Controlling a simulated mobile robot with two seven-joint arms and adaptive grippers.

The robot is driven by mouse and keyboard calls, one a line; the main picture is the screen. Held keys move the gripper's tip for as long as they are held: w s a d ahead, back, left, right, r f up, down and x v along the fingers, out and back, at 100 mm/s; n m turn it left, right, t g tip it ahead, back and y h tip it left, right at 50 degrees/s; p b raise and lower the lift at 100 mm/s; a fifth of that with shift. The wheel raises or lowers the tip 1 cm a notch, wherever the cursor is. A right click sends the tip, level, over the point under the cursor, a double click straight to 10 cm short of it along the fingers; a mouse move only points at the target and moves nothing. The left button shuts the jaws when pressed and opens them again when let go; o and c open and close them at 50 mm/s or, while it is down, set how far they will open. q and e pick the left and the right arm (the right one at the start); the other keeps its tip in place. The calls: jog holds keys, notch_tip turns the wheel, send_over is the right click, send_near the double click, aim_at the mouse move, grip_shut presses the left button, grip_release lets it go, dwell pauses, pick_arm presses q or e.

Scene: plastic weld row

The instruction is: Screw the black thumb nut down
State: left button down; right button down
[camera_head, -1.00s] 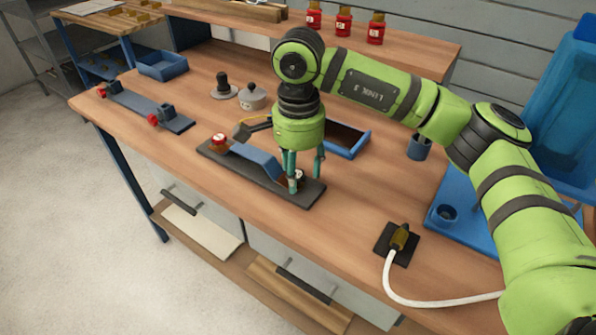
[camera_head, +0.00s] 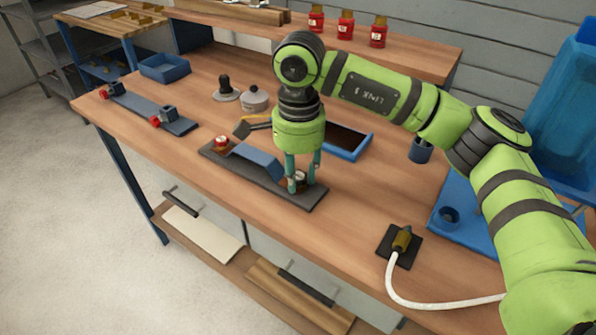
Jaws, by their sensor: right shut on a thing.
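A dark base plate (camera_head: 213,152) lies on the workbench with a blue bracket-like part (camera_head: 258,161) on it. A red knob (camera_head: 221,142) stands at its left end. My right gripper (camera_head: 301,184) points straight down at the plate's right end, its two teal fingers close together. It is shut on the small black thumb nut (camera_head: 299,176), which shows only partly between the fingers. How far the nut sits down its thread cannot be told. My left gripper is not in view.
Behind the plate are a blue-rimmed tray (camera_head: 350,155), a grey lidded pot (camera_head: 254,100) and a black-knobbed piece (camera_head: 224,88). A black pad (camera_head: 388,246) with a white-cabled tool lies front right. A clamp rail (camera_head: 135,107) lies left.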

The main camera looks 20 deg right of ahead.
jog(key=m, duration=0.6)
jog(key=shift+d, duration=0.1)
jog(key=m, duration=0.6)
jog(key=c, duration=1.1)
grip_release()
jog(key=shift+w+m, duration=0.1)
jog(key=shift+m, duration=0.6)
jog(key=o, duration=0.3)
jog(key=shift+d, duration=0.1)
jog(key=o, duration=0.4)
